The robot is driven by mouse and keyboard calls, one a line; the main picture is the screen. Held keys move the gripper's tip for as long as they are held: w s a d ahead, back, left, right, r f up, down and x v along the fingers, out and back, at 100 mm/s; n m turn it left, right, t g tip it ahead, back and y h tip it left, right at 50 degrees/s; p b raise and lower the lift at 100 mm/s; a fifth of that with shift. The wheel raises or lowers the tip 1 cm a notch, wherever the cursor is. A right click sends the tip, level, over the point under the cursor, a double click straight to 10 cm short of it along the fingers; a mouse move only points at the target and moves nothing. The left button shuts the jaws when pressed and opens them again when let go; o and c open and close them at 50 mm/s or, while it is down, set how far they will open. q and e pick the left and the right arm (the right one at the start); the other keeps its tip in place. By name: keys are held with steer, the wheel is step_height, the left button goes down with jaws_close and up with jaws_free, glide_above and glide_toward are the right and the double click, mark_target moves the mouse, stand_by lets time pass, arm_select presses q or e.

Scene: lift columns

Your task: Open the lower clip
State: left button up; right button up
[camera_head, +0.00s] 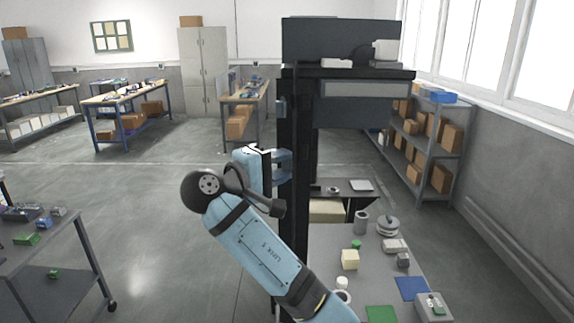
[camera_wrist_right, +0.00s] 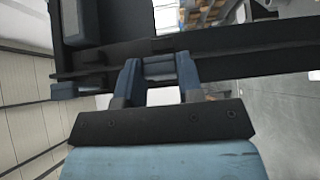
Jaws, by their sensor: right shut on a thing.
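The dark upright column (camera_head: 299,215) stands in the middle of the head view. A blue upper clip (camera_head: 281,109) sits on its left edge. My right gripper (camera_head: 278,161) is at the column's left side, lower down, at the lower clip. In the right wrist view my right gripper (camera_wrist_right: 158,78) has one finger on each side of the blue-grey lower clip (camera_wrist_right: 158,67) and is shut on it. The clip lies against the dark column, which runs across that view. In the head view the gripper largely hides this clip. My left gripper is not in view.
A grey table (camera_head: 375,275) with small parts stands at the lower right, near the column. A shelf with boxes (camera_head: 440,178) is behind it at the right. Another table (camera_head: 60,245) stands at the left. The floor between is clear.

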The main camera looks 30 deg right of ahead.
steer(key=shift+w+a+m+g, duration=0.2)
steer(key=shift+m+g, duration=0.35)
steer(key=shift+g, duration=0.35)
steer(key=shift+w+a+m+g, duration=0.2)
steer(key=shift+m+g, duration=0.35)
steer(key=shift+g, duration=0.35)
steer(key=shift+r, duration=0.1)
steer(key=o, duration=0.9)
steer(key=shift+d, duration=0.1)
steer(key=shift+o, duration=0.2)
steer(key=w+a+b, duration=0.1)
steer(key=a+b, duration=0.3)
steer(key=a, duration=0.9)
steer(key=shift+a, duration=0.4)
